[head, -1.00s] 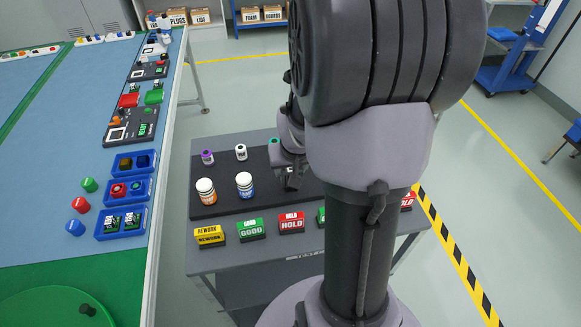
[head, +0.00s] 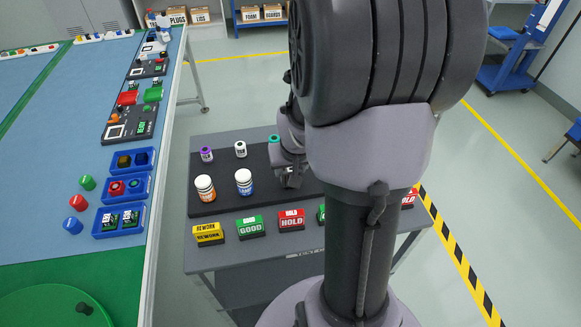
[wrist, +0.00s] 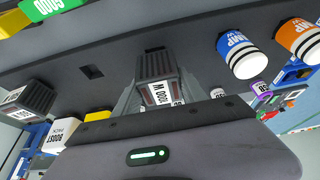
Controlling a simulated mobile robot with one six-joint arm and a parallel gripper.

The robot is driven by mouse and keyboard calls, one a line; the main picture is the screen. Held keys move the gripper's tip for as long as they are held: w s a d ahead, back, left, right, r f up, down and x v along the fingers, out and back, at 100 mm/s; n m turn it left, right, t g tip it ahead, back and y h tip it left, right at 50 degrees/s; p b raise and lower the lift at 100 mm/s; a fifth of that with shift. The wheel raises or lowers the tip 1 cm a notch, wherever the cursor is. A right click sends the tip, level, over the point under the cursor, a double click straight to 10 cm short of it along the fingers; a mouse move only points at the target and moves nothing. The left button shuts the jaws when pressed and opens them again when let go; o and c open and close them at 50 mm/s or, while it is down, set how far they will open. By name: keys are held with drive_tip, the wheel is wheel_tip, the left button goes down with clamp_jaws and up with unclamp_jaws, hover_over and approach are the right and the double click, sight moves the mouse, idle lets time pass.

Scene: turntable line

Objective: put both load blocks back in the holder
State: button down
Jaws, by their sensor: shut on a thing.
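In the wrist view my gripper (wrist: 160,92) is shut on a dark ribbed load block (wrist: 155,66) with reddish stripes and a white "1000 W" label. The block is over the black holder board (wrist: 195,60); I cannot tell whether it touches it. A square opening (wrist: 91,72) shows empty in the board, and another dark opening (wrist: 154,49) lies just beyond the held block. A second, similar load block (wrist: 30,99) is at the left of the wrist view.
Yellow (head: 208,233), green (head: 250,227) and red (head: 291,219) signs line the front. A white "BOOST" pack (wrist: 60,134) is near the second block.

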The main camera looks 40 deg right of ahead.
drive_tip(key=shift+f+b, duration=0.7)
drive_tip(key=c, duration=0.6)
unclamp_jaws()
drive_tip(key=p+v, duration=0.7)
drive_tip(key=v, duration=1.1)
drive_tip(key=s+a+r+y+b, duration=0.1)
drive_tip(key=s+a, duration=0.1)
drive_tip(key=a, duration=0.6)
drive_tip(key=s+a+r+n+t+y+b, duration=0.1)
drive_tip(key=s+a+r+y, duration=0.1)
drive_tip(key=a, duration=0.5)
drive_tip(key=s+a+r+n+y, duration=0.1)
drive_tip(key=s+a, duration=0.1)
drive_tip(key=a, duration=0.6)
drive_tip(key=shift+a+r+t+b, duration=0.25)
drive_tip(key=shift+a+t+b, duration=0.05)
drive_tip(key=shift+t+b, duration=0.1)
drive_tip(key=shift+d, duration=0.1)
